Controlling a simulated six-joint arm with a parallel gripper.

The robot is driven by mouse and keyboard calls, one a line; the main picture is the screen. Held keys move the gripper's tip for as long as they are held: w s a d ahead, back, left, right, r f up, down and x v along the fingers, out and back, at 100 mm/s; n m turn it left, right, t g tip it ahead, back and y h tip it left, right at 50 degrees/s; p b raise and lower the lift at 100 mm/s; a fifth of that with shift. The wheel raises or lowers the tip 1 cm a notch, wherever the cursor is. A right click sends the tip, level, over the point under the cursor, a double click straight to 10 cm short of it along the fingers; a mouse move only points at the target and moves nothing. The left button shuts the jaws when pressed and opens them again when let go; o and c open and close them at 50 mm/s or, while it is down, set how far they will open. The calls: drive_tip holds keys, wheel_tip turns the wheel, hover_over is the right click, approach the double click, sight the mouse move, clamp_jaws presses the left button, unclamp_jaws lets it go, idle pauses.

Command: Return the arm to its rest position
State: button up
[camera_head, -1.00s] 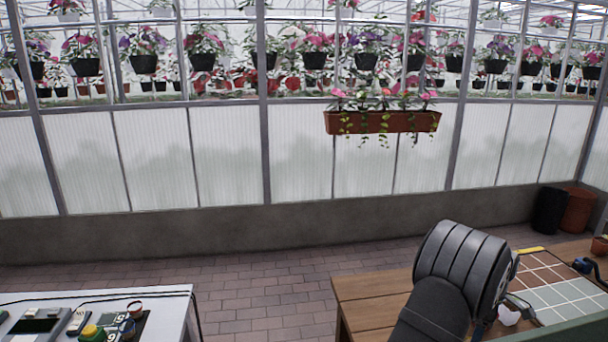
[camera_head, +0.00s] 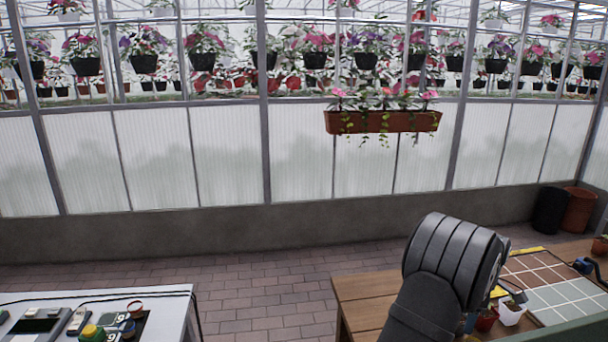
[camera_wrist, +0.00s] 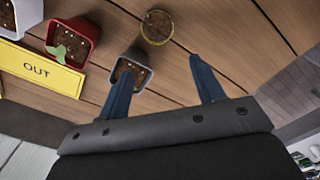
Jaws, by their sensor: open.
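My arm (camera_head: 452,262) reaches over the wooden table's left part in the head view; my gripper is hidden there. In the wrist view my gripper (camera_wrist: 160,66) is open, its two dark blue fingers spread with nothing held between them. A pale grey soil-filled pot (camera_wrist: 118,68) shows just beyond the left fingertip, partly overlapped by it; I cannot tell the gap. A red pot with a seedling (camera_wrist: 94,35) stands to the left, and a yellowish round pot (camera_wrist: 157,28) stands beyond the fingers.
A yellow "OUT" sign (camera_wrist: 40,70) lies left of the fingers. The wooden table (camera_head: 372,300) holds a tiled panel (camera_head: 560,290). A white table (camera_head: 172,312) with devices is at lower left. Brick floor (camera_head: 265,290) lies between. A planter (camera_head: 382,122) hangs at the wall.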

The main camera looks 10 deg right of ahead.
drive_tip(key=w+a+n, duration=0.4)
drive_tip(key=w+a, duration=0.6)
drive_tip(key=a, duration=0.5)
drive_tip(key=w+a+n, duration=0.3)
drive_tip(key=w+a, duration=0.7)
drive_tip(key=a, duration=0.6)
drive_tip(key=a+n, duration=0.7)
drive_tip(key=a, duration=2.9)
drive_tip(key=shift+s+r, duration=0.2)
drive_tip(key=shift+r, duration=0.2)
drive_tip(key=shift+a, duration=0.1)
